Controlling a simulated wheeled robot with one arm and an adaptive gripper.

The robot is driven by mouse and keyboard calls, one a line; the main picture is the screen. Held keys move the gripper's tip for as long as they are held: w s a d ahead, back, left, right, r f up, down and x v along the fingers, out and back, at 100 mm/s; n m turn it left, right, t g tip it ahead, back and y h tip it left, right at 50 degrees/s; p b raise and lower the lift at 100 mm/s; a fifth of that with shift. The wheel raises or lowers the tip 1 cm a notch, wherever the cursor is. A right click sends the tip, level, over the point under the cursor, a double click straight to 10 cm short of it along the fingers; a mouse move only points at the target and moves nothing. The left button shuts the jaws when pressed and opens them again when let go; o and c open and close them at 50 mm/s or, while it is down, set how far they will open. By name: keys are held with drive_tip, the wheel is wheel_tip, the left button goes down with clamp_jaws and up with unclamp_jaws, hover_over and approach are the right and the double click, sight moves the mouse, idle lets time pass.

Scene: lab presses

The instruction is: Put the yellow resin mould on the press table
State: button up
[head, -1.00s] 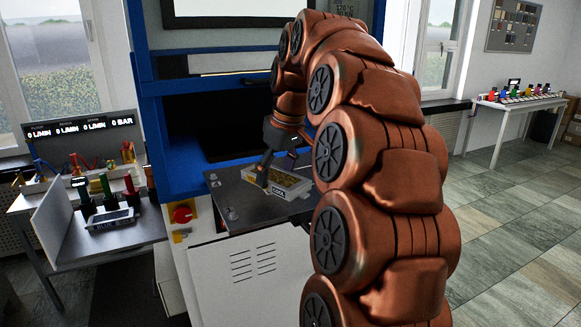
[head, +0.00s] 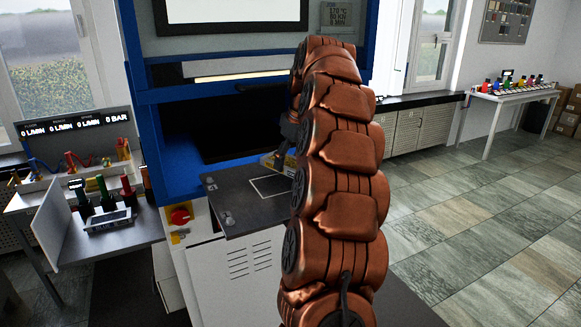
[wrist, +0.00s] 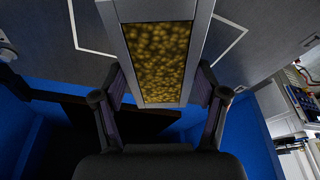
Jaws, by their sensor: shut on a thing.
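The yellow resin mould (wrist: 160,62) is a grey metal tray with a mottled golden-yellow fill. In the wrist view my gripper (wrist: 160,100) is shut on it, one finger at each long side. In the head view only a small part of the mould (head: 281,161) shows past my arm, with part of my gripper (head: 289,130) above it. The press table (head: 235,196) is a dark plate with a white outlined rectangle. The mould appears to be above the plate, overlapping the outline in the wrist view. Its exact height is unclear.
The blue press frame (head: 138,110) rises around a dark opening behind the plate. A red knob (head: 180,216) sits on the press front. At left, a side bench (head: 130,235) holds coloured-handled items and a small labelled tray (head: 110,221). Open tiled floor lies at right.

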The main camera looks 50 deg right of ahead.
sight(292, 162)
drive_tip(key=shift+w+d, duration=0.1)
drive_tip(key=shift+d, duration=0.1)
drive_tip(key=shift+f+p, duration=0.65)
drive_tip(key=shift+f, duration=1.15)
drive_tip(key=shift+f, duration=0.1)
drive_tip(key=o, duration=1.7)
drive_tip(key=shift+c, duration=0.2)
